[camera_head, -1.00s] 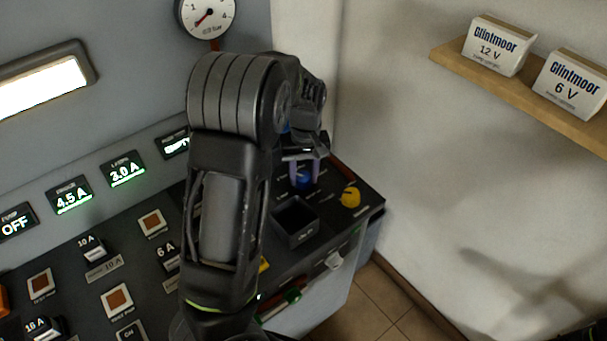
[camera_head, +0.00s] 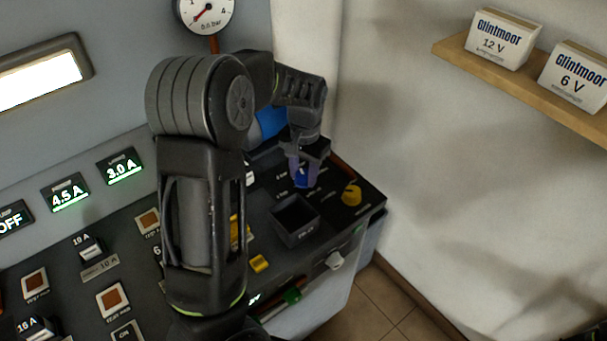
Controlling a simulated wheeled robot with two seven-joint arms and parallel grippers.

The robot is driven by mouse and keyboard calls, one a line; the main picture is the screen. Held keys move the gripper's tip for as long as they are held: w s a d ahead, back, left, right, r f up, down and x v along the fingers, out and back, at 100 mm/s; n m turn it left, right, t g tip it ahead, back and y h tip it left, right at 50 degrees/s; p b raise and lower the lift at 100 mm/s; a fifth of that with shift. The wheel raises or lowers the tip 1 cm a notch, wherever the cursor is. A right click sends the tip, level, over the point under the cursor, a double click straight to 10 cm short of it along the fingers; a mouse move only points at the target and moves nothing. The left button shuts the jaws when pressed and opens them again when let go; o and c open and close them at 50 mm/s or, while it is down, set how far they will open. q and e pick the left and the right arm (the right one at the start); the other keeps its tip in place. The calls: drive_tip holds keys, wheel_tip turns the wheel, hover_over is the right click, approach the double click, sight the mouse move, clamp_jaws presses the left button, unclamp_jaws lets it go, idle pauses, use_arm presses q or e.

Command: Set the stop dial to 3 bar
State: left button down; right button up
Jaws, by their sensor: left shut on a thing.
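The blue dial (camera_head: 301,177) sits on the right part of the dark console, with small white scale marks beside it that are too small to read. My left gripper (camera_head: 303,181) reaches down over it from above, its purple-tipped fingers shut on the blue dial. The fingers hide much of the dial, so I cannot tell which mark it points to. The round pressure gauge (camera_head: 206,14) on the wall has its red needle toward the lower left.
A yellow knob (camera_head: 351,195) stands right of the blue dial. An open dark square bin (camera_head: 295,236) is in front of it. Fuse blocks and switches cover the console's left part. A wooden shelf (camera_head: 470,67) with two white boxes is on the right wall.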

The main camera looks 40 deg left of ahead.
sight(304, 175)
use_arm(q)
drive_tip(key=shift+m, duration=1.4)
drive_tip(key=c, duration=0.9)
unclamp_jaws()
drive_tip(key=shift+r+b, duration=0.1)
drive_tip(key=shift+b, duration=0.2)
wheel_tip(304, 175, up, 8)
drive_tip(key=shift+d+f+b, duration=0.1)
drive_tip(key=shift+f+b, duration=0.05)
drive_tip(key=shift+b, duration=0.15)
